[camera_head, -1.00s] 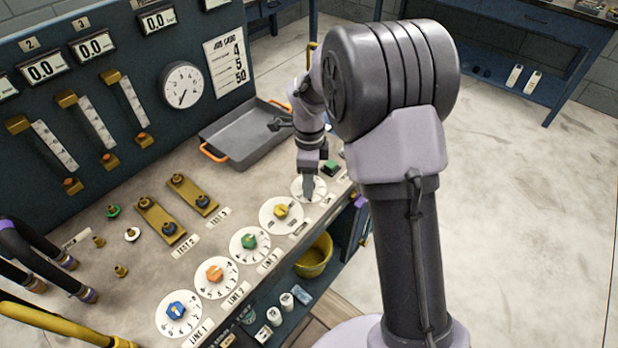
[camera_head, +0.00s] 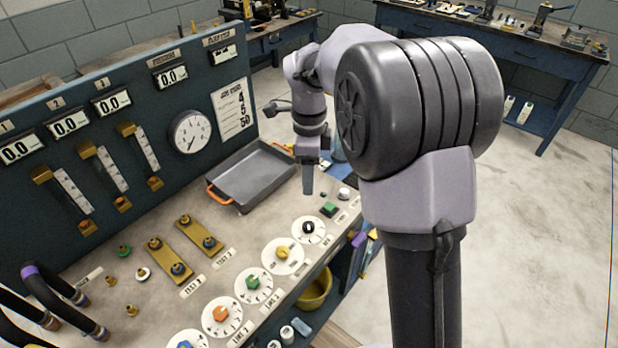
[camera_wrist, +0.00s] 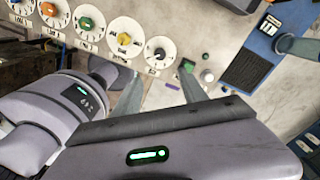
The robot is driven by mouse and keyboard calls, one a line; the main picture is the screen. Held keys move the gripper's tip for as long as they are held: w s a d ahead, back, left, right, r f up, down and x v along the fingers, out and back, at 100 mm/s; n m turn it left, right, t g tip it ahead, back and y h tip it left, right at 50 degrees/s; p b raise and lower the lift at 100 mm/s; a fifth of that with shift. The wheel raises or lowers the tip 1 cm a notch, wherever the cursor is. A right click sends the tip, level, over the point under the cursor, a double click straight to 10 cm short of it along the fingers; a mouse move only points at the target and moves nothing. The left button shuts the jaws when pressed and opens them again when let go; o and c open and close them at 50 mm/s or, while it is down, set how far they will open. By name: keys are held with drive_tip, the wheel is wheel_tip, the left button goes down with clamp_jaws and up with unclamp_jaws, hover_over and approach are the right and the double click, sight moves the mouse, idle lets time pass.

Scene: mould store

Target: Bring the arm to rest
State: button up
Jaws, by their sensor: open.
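My gripper (camera_head: 308,178) hangs pointing down above the right part of the bench top (camera_head: 150,300), clear of the dials. In the wrist view its two fingers (camera_wrist: 160,92) stand apart with nothing between them. A dial with a black knob (camera_head: 308,227) lies just below it, and the same black-knob dial shows in the wrist view (camera_wrist: 159,54). Dials with a yellow knob (camera_head: 282,252), a green knob (camera_head: 253,283) and an orange knob (camera_head: 221,314) run down to the left. A blue knob (camera_head: 184,345) is cut off by the bottom edge.
A grey tray with orange handles (camera_head: 250,172) sits behind my gripper, close to it. The upright gauge panel (camera_head: 100,140) stands along the back. Black hoses (camera_head: 60,290) rise at lower left. A green button (camera_head: 328,209) is near the right edge. Open floor (camera_head: 560,230) lies right.

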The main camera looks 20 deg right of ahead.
drive_tip(key=s+a+r+n+t, duration=0.2)
drive_tip(key=s+r+n, duration=0.4)
drive_tip(key=s+r, duration=0.2)
drive_tip(key=s+a+n+t+y, duration=0.2)
drive_tip(key=s+n+t, duration=0.2)
drive_tip(key=s+n, duration=0.7)
drive_tip(key=s, duration=0.6)
drive_tip(key=shift+s+r+b, duration=0.35)
drive_tip(key=shift+s+r, duration=0.05)
drive_tip(key=shift+c, duration=0.3)
